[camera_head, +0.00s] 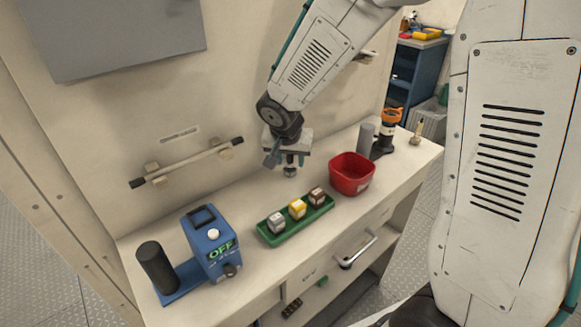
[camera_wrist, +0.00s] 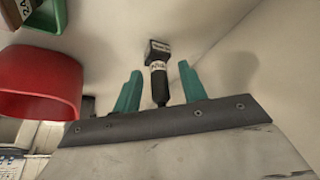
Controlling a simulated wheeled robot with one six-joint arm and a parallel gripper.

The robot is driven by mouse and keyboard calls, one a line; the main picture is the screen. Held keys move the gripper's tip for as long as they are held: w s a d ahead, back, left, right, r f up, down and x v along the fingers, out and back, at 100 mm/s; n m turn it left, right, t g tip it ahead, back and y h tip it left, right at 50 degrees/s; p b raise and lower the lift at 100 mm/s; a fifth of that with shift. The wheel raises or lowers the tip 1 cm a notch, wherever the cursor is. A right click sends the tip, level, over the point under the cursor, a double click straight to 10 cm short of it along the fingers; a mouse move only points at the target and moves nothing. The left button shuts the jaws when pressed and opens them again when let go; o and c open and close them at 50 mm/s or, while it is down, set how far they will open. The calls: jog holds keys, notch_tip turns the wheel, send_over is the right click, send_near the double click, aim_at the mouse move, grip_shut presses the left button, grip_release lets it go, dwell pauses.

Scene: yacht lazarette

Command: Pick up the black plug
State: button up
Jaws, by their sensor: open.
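I cannot tell how far apart plug and fingers are in depth. In the head view my gripper (camera_head: 289,158) points down over the back of the bench, behind the green tray. A small dark and grey piece, likely the plug (camera_head: 290,171), shows just below the fingers, partly hidden.
A red bin (camera_head: 351,186) stands right of my gripper. The green tray (camera_head: 273,239) holds three small blocks. A blue OFF box (camera_head: 207,243) is at left, beside a black cylinder (camera_head: 157,267). A grey cylinder (camera_head: 365,139) and an orange-topped item (camera_head: 390,118) stand at right. A wall rail (camera_head: 187,163) runs behind.

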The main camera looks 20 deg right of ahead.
grip_shut()
